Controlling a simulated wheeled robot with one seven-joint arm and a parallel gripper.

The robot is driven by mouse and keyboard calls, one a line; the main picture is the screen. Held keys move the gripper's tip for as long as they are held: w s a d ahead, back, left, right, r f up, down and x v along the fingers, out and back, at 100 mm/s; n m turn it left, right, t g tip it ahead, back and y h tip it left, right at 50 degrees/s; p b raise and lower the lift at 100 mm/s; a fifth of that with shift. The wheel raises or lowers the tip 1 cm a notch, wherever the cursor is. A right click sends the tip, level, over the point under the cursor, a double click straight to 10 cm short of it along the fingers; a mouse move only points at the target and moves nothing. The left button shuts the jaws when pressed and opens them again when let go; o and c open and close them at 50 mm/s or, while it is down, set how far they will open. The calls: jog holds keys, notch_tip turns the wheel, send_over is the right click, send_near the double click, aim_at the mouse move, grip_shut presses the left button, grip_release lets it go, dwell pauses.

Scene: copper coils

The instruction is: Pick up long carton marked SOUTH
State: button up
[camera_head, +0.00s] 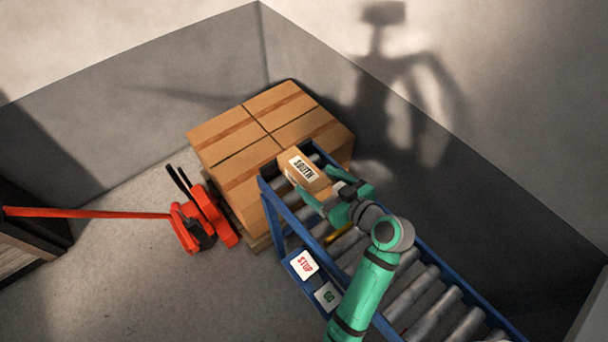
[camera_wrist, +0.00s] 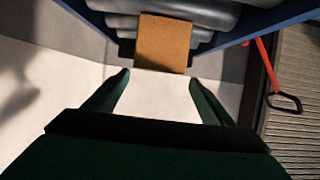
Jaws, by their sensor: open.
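The long carton (camera_head: 318,184) is brown with a white label reading SOUTH. It lies on the far end of the roller conveyor in the head view. My gripper (camera_head: 327,180) is open at the carton's near end, its green fingers spread to either side in the picture. Whether they touch the carton cannot be told. In the wrist view, my gripper (camera_wrist: 158,78) shows two separated fingers with nothing held between them. A brown carton face (camera_wrist: 163,42) shows beyond the fingertips, among grey rollers; its label is not visible there.
The blue-railed roller conveyor (camera_head: 435,298) runs to the lower right. STOP (camera_head: 303,264) and green-marked (camera_head: 328,296) signs hang on its side. Large stacked cartons (camera_head: 235,135) stand behind it. A red pallet jack (camera_head: 190,226) is at left. A small yellow item (camera_head: 340,235) is partly hidden below my gripper.

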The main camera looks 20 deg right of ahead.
aim_at(305, 170)
jog(key=x, duration=0.8)
jog(key=shift+w+d, duration=0.1)
jog(key=shift+d, duration=0.1)
jog(key=c, duration=1.4)
jog(key=shift+r, duration=0.2)
